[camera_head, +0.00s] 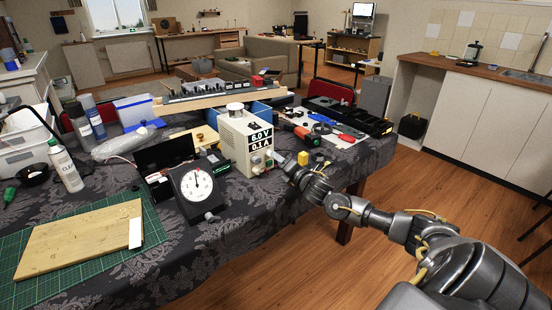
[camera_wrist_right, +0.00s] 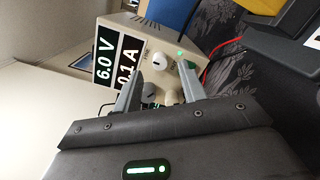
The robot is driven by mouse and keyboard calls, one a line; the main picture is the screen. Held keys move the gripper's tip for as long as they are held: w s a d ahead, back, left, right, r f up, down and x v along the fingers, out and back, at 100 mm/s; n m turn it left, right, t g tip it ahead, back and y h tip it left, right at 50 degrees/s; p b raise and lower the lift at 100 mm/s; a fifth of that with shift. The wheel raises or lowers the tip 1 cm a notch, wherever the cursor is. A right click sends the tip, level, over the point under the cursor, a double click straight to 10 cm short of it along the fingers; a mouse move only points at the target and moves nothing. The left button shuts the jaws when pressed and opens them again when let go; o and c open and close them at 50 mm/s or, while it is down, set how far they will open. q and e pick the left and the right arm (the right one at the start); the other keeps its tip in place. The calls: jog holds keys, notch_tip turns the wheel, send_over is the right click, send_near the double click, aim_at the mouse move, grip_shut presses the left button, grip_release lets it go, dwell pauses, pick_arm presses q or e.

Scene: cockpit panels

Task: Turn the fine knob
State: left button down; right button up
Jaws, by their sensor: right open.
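A beige power supply (camera_head: 238,140) stands on the table with its display reading 6.0 V and 0.1 A. In the right wrist view its front panel appears turned on its side, with the display (camera_wrist_right: 118,62), a large pale knob (camera_wrist_right: 158,62) and a smaller knob (camera_wrist_right: 154,89). Another pale round part (camera_wrist_right: 171,97) shows near the fingers. My right gripper (camera_head: 281,160) is at the panel's lower right. Its open fingers (camera_wrist_right: 161,88) straddle the knob area; contact cannot be told. My left gripper is out of view.
A dial gauge (camera_head: 195,187) stands left of the power supply. A small yellow block (camera_head: 303,158) is close to my right gripper. Tools (camera_head: 325,128) lie to the right. A cutting mat (camera_head: 85,240) with a wooden board (camera_head: 80,238) lies at front left.

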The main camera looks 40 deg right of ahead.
jog(key=shift+w, duration=1.4)
jog(key=shift+c, duration=0.2)
grip_shut()
